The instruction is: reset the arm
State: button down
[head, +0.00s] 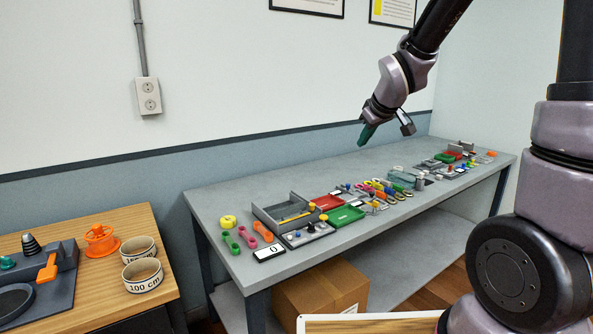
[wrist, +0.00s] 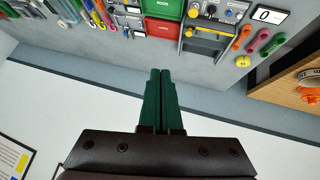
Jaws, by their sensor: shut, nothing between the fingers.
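My gripper (head: 367,133) is at the end of my raised arm, above the far part of the grey table (head: 222,192) in the head view. Its green fingers point down and to the left. In the wrist view my gripper (wrist: 160,72) shows its two green fingers lying side by side, closed, with nothing between them. The fingers are clear of the table and touch nothing that I can see.
The grey table holds a grey tray (head: 262,216), a green bin (head: 345,216), a red bin (head: 327,201) and many small coloured tools. A wooden table (head: 108,285) with two round containers stands at left. A cardboard box (head: 322,292) is underneath. The wall lies behind.

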jog(key=s+d+r+m, duration=0.2)
jog(key=s+r+m, duration=0.1)
jog(key=s, duration=0.4)
jog(key=s+d+r+m, duration=0.2)
jog(key=s+r+m, duration=0.2)
jog(key=s, duration=0.4)
jog(key=s+d+r+m+g, duration=0.1)
jog(key=s+d+r+m, duration=0.1)
jog(key=s, duration=0.6)
notch_tip(320, 180, up, 2)
jog(key=shift+d+r+m, duration=0.15)
jog(key=shift+d+m, duration=0.15)
jog(key=shift+m, duration=0.5)
